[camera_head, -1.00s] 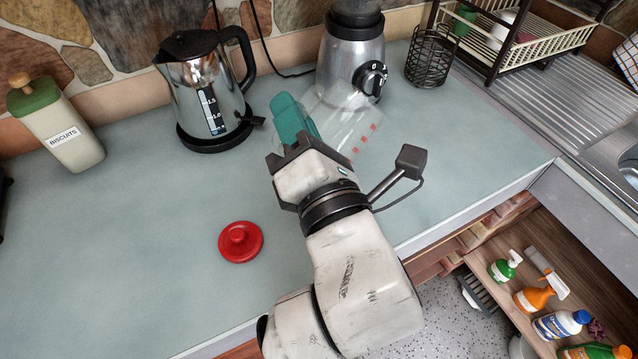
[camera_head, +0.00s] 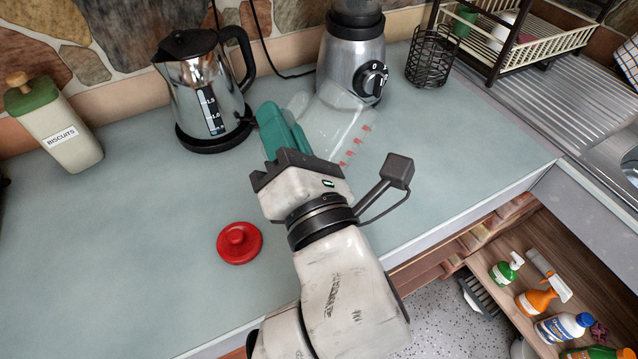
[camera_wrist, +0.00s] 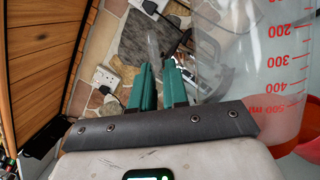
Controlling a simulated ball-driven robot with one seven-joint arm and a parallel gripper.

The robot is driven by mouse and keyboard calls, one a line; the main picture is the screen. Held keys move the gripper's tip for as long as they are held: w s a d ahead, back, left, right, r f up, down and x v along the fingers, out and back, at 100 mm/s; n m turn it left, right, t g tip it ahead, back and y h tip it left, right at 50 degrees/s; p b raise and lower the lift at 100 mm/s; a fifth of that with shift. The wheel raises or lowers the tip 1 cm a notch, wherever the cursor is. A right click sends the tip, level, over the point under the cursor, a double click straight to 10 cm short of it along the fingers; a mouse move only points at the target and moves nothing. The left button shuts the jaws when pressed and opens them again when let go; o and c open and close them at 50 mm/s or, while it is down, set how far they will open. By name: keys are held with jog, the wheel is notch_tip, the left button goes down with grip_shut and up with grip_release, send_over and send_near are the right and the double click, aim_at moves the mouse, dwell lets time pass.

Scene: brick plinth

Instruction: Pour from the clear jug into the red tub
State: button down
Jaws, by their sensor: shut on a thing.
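The clear jug (camera_head: 338,122) with red marks is tilted above the worktop, in front of the blender. My gripper (camera_head: 276,122), with teal fingers, is at its left side and shut on it; the grip point itself is hard to see. In the wrist view the jug wall (camera_wrist: 250,50) with its red scale fills the right side, beside my gripper (camera_wrist: 160,72). An orange-red patch shows through the jug's lower part there; I cannot tell what it is. A red knobbed lid (camera_head: 240,242) lies flat on the worktop.
A steel kettle (camera_head: 207,95) stands behind left of my gripper. The blender (camera_head: 350,60) and a black wire holder (camera_head: 432,57) stand behind the jug. A biscuit jar (camera_head: 62,128) is far left. The worktop (camera_head: 130,210) around the red lid is clear.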

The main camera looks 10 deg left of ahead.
aim_at(312, 119)
jog(key=shift+s+a+f+n+y, duration=0.35)
jog(key=shift+s+a+n, duration=0.25)
jog(key=shift+n, duration=0.2)
dwell(0.4)
jog(key=shift+d, duration=0.1)
dwell(0.8)
